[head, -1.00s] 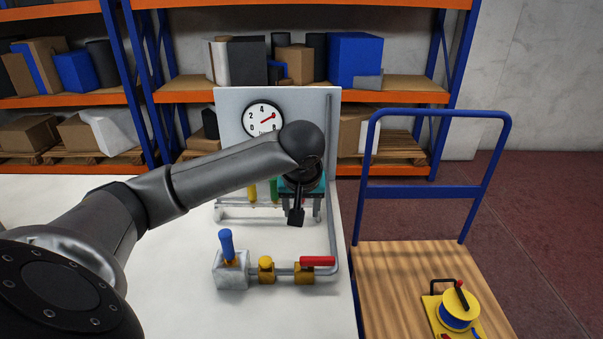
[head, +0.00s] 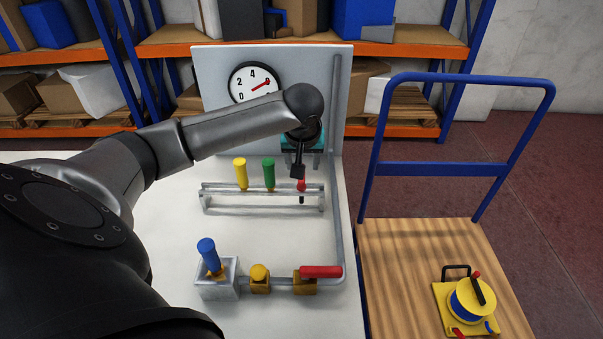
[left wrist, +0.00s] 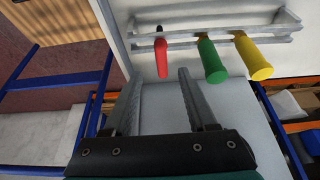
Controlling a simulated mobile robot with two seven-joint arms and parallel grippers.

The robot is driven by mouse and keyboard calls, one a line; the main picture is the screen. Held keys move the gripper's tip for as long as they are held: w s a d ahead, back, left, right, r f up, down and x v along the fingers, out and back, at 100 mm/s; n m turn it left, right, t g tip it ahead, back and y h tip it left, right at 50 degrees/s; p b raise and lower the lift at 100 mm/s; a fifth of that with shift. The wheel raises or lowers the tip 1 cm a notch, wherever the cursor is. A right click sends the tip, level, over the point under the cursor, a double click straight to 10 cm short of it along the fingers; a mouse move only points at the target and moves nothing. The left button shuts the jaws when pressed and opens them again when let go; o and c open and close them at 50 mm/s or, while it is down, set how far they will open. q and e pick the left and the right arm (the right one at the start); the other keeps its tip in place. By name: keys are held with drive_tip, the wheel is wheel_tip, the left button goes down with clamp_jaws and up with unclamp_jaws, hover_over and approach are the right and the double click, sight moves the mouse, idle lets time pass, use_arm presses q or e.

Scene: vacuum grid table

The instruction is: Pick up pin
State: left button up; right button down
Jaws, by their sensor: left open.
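A rack (head: 262,207) on the white table holds a yellow pin (head: 240,172), a green pin (head: 268,174) and a red pin (head: 302,186). My left gripper (head: 298,170) is at the rack's right end, just above the red pin and partly covering it. In the left wrist view, its open fingers (left wrist: 160,74) point at the red pin (left wrist: 161,58), which lies between and just beyond the tips. The green pin (left wrist: 212,62) and yellow pin (left wrist: 252,58) are to its right. A blue pin (head: 208,254) stands tilted in a metal block (head: 219,285). My right gripper is out of view.
A pipe with a yellow fitting (head: 260,278) and a red-handled valve (head: 321,271) runs along the table front. A panel with a gauge (head: 254,83) stands behind. A blue-framed cart (head: 430,250) with a cable reel (head: 472,299) is at right.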

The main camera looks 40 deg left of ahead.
use_arm(q)
drive_tip(key=x, duration=0.4)
drive_tip(key=b+x, duration=0.1)
drive_tip(key=x, duration=0.3)
drive_tip(key=shift+w+a+f, duration=0.1)
drive_tip(key=shift+a+f, duration=0.15)
drive_tip(key=shift+a, duration=0.05)
clamp_jaws()
idle(0.3)
